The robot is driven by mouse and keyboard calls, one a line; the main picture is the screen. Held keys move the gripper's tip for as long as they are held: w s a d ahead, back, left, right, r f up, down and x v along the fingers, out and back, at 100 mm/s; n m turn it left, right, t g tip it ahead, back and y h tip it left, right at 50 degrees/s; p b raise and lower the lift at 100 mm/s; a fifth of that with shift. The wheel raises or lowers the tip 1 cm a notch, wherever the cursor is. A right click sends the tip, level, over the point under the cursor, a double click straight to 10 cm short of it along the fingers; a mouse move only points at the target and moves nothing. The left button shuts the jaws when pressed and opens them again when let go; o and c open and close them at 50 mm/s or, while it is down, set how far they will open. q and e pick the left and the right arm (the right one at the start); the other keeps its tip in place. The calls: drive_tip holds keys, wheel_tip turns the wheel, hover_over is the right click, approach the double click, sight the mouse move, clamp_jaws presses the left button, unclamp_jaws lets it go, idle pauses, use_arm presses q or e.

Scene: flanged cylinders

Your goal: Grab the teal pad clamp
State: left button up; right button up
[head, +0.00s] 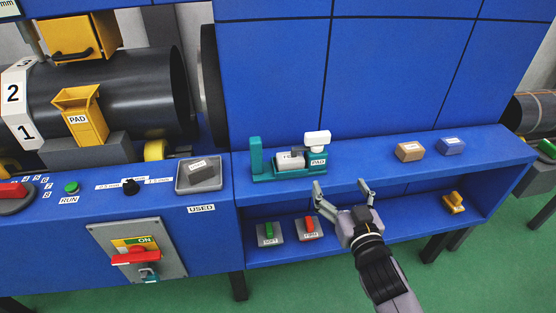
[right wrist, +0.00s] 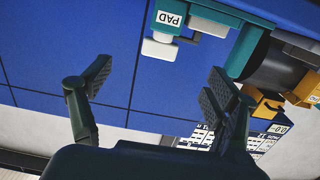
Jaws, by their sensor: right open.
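The teal pad clamp (head: 256,155) stands on the blue shelf top. It has an upright post at its left end and a block marked PAD with a white-topped part at its right end. A pale labelled block (head: 290,159) sits between them. In the right wrist view the teal clamp (right wrist: 240,50) shows upside down at the top, partly cut off. My right gripper (head: 341,184) is open and empty, in front of the shelf edge, right of and nearer than the clamp. Its spread fingers (right wrist: 157,85) also show in the right wrist view. My left gripper is not in view.
A grey tray (head: 182,186) marked USED is left. Green and red switches and a yellow piece (head: 453,203) sit on the lower shelf. A blue wall (head: 270,75) rises behind.

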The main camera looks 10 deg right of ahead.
drive_tip(key=r, duration=0.2)
drive_tip(key=p, duration=0.2)
approach(319, 139)
drive_tip(key=shift+t, duration=0.3)
drive_tip(key=w, duration=0.3)
drive_tip(key=w+f, duration=0.1)
drive_tip(key=w, duration=0.1)
drive_tip(key=shift+w+d, duration=0.15)
drive_tip(key=shift+w+r, duration=0.1)
drive_tip(key=shift+w, duration=0.65)
drive_tip(key=shift+w+a, duration=0.2)
drive_tip(key=shift+w, duration=0.9)
drive_tip(key=shift+w+a, duration=0.15)
drive_tip(key=shift+w, duration=1)
drive_tip(key=shift+c, duration=0.2)
clamp_jaws()
drive_tip(key=shift+r, duration=0.1)
